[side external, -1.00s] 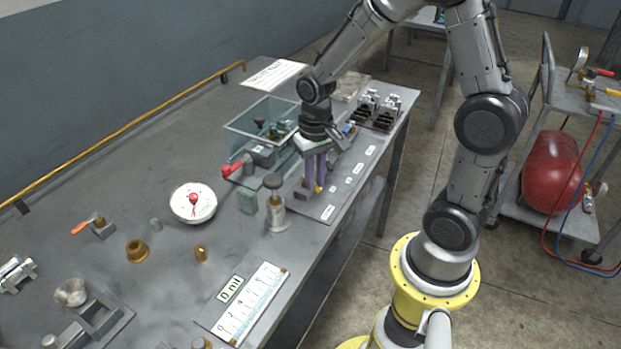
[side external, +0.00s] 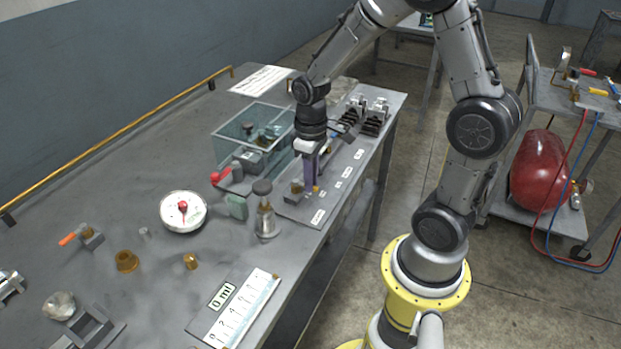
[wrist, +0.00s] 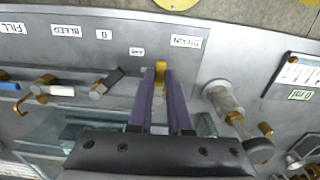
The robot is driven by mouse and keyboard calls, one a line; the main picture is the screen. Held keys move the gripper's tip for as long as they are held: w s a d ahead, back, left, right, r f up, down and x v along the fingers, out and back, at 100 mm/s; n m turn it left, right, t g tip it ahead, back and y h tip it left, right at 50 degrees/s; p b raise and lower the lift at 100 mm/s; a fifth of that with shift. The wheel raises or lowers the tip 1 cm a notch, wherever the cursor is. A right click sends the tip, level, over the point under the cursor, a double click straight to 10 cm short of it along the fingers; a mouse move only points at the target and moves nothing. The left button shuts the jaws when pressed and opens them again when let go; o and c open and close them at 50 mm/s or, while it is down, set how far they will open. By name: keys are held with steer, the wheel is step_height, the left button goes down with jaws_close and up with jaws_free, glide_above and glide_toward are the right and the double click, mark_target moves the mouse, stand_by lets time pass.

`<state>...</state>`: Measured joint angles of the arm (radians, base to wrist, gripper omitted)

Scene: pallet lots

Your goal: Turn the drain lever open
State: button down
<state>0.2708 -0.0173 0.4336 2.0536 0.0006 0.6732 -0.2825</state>
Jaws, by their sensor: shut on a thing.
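The drain lever (wrist: 160,72) shows its yellow end between my finger tips in the wrist view, beside the DRAIN label (wrist: 186,42). It points toward the panel's labelled edge. My gripper (wrist: 160,82) has two purple fingers closed on the lever, one on each side. In the side external view, my gripper (side external: 312,188) reaches straight down to the near end of the grey valve panel (side external: 345,190). There the fingers mostly hide the lever, and its exact angle cannot be told.
A white gauge (side external: 183,211) lies further left. The display (side external: 222,296) reads 0 ml. Other valves (wrist: 105,82) line the panel.

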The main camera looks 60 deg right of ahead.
steer(key=shift+w+r, duration=0.1)
steer(key=c, duration=0.8)
jaws_free()
steer(key=shift+c, duration=0.2)
step_height(320, 180, up, 14)
steer(key=s+a+r+n+t, duration=0.1)
steer(key=s+a+r+t, duration=0.2)
steer(key=s+a+r, duration=0.25)
steer(key=s+a+f+m+t, duration=0.1)
steer(key=s+a+f+t, duration=0.1)
steer(key=s, duration=0.5)
steer(key=shift+s+a+f+t, duration=0.15)
steer(key=shift+a+f+t, duration=0.15)
steer(key=shift+f, duration=0.6)
